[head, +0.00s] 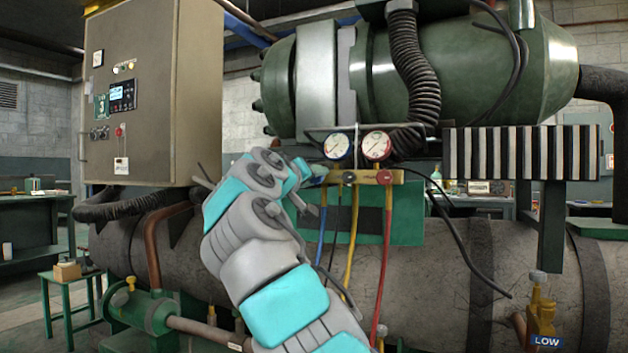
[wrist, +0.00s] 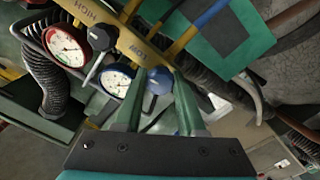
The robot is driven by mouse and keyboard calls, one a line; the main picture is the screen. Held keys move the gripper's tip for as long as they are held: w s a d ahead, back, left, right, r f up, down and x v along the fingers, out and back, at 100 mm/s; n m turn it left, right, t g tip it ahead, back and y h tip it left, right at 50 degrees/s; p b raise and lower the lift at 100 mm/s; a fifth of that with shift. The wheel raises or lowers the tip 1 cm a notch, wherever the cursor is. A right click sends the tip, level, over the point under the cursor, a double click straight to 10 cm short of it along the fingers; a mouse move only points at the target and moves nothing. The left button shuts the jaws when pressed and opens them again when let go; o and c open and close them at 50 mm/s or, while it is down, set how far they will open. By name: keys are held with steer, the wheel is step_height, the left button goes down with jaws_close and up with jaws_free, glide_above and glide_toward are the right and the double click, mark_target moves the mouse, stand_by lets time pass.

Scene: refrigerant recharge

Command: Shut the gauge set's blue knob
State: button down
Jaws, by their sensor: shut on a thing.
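The gauge set has a yellow manifold bar (head: 364,177) mounted in front of the large green cylinder. Its two round gauges (head: 376,146) stand above the bar. The wrist view shows the bar marked HIGH and LOW, with a red-rimmed gauge (wrist: 67,45) and a blue-rimmed gauge (wrist: 118,81). The blue knob (wrist: 160,80) is at the LOW end, between the green fingertips of my gripper (wrist: 160,75). My gripper is shut on it. In the head view my gripper (head: 317,173) is at the bar's left end and the knob is hidden.
Blue, yellow and red hoses (head: 384,265) hang below the bar. A dark corrugated hose (head: 409,60) passes close by the gauges. A grey control cabinet (head: 150,95) stands at left. A yellow valve marked LOW (head: 541,310) sits at lower right.

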steer(key=shift+m, duration=0.9)
steer(key=c, duration=0.5)
jaws_free()
steer(key=b+v, duration=0.2)
steer(key=v, duration=0.5)
steer(key=shift+s, duration=0.3)
